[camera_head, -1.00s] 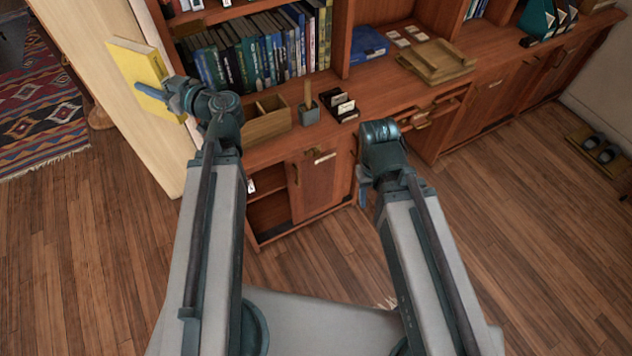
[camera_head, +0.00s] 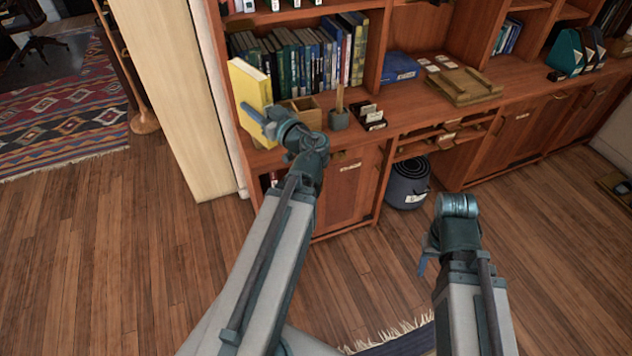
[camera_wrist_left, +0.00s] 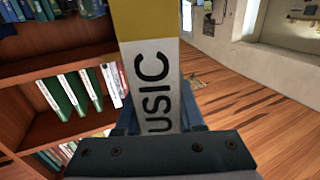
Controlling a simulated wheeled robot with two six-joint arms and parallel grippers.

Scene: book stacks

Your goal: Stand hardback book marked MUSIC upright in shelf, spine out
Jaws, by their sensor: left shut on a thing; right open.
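The yellow hardback book (camera_head: 250,95) is held roughly upright in front of the left end of the bookcase. My left gripper (camera_head: 262,122) is shut on it. In the left wrist view the book's spine (camera_wrist_left: 158,85) shows a white label reading "USIC"; its first letter is hidden behind the gripper. The shelf (camera_head: 292,90) behind holds a row of upright blue, green and dark books, with yellowish ones at its right end. The book's picture overlaps the left end of this row. My right gripper (camera_head: 424,258) is open and empty, low in front of the cabinet.
A wooden box (camera_head: 303,113), a grey pen pot (camera_head: 339,119) and a black card holder (camera_head: 371,115) stand on the counter near my left gripper. A pale upright panel (camera_head: 168,80) is left of the bookcase. A dark bin (camera_head: 408,183) stands under the desk. Open floor lies left.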

